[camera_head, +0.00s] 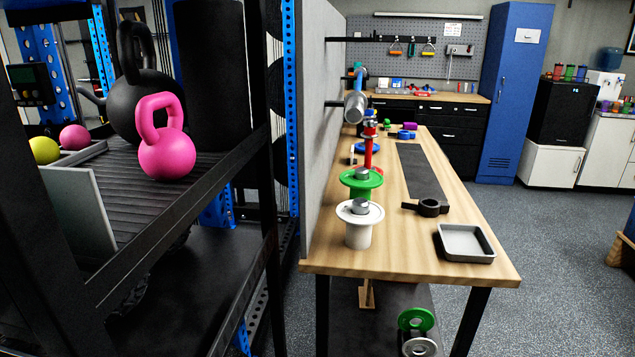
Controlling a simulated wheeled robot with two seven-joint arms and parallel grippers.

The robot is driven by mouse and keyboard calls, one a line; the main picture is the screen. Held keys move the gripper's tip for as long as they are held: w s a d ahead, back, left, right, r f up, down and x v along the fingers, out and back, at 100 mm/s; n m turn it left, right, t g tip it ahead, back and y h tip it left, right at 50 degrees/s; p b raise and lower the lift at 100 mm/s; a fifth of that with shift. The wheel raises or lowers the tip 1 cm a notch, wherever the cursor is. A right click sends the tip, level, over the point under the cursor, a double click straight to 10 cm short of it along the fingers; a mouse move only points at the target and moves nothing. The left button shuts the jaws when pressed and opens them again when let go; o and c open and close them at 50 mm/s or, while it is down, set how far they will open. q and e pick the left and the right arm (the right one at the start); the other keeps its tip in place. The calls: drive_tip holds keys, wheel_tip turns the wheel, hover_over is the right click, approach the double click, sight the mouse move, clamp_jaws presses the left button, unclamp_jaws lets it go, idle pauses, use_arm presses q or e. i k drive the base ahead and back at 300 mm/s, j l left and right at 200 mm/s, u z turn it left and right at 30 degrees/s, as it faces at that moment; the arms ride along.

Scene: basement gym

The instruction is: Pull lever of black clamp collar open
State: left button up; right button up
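The black clamp collar (429,208) lies on the wooden workbench (400,257), to the left of and behind a grey tray. It is a dark ring with an arm sticking out to its left and a shorter part on its right. It is too small here to tell how its lever stands. Neither of my grippers shows in the head view, and nothing touches the collar.
The grey tray (466,243) sits near the bench's right edge. White (359,225) and green (361,182) plate stacks stand on the left side, by a grey partition (316,120). A rack with a pink kettlebell (167,150) is at left. Floor right of the bench is clear.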

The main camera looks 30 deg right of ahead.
sight(405, 205)
drive_tip(key=l+u, duration=0.15)
drive_tip(key=l, duration=2.25)
